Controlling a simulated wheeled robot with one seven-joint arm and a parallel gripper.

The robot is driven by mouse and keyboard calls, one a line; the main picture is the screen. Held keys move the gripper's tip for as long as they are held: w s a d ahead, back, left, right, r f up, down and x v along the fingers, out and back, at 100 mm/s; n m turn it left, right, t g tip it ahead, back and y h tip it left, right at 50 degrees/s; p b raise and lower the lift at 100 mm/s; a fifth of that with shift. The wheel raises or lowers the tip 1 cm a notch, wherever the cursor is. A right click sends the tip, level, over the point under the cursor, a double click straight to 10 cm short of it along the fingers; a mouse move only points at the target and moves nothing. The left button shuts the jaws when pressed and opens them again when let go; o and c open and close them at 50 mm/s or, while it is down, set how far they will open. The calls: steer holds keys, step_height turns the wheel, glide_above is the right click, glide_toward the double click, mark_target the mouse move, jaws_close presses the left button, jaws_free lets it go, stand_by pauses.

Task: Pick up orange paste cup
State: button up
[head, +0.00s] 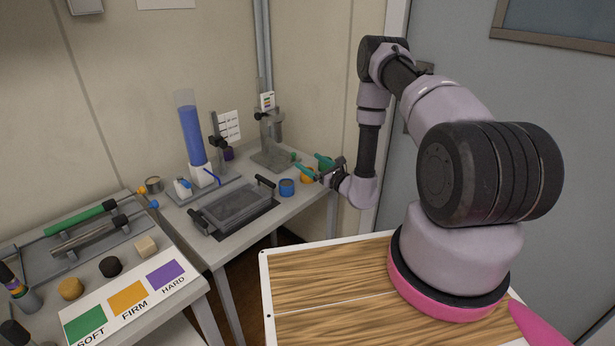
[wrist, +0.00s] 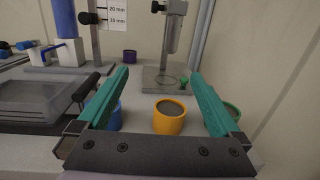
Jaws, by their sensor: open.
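The orange paste cup (wrist: 169,118) stands upright on the table in the wrist view, filled with grey paste. It lies between the two teal fingers of my gripper (wrist: 160,82), nearer the right finger, and looks apart from both. My gripper is open and empty. In the head view my gripper (head: 306,170) is over the right end of the back table, and the orange cup (head: 306,175) is partly hidden behind it. A blue cup (head: 287,187) stands just left and a green cup (head: 325,163) just right; in the wrist view the fingers partly cover both.
A metal stand (wrist: 168,78) rises behind the orange cup. A purple cup (wrist: 130,55) stands farther back. A grey tray with a black handle (head: 238,203) is left of the blue cup. The wall is close on the right in the wrist view.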

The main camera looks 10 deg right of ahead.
steer(key=d+f+h, duration=0.1)
steer(key=f, duration=0.1)
steer(key=s+d+f+m+h, duration=0.1)
steer(key=f, duration=0.1)
steer(key=d+f+m+h, duration=0.1)
steer(key=f, duration=0.1)
steer(key=shift+s+f+t, duration=0.3)
steer(key=x, duration=0.5)
steer(key=shift+a+x, duration=0.2)
steer(key=shift+x, duration=2.6)
steer(key=shift+s, duration=0.15)
jaws_close()
steer(key=shift+r, duration=0.1)
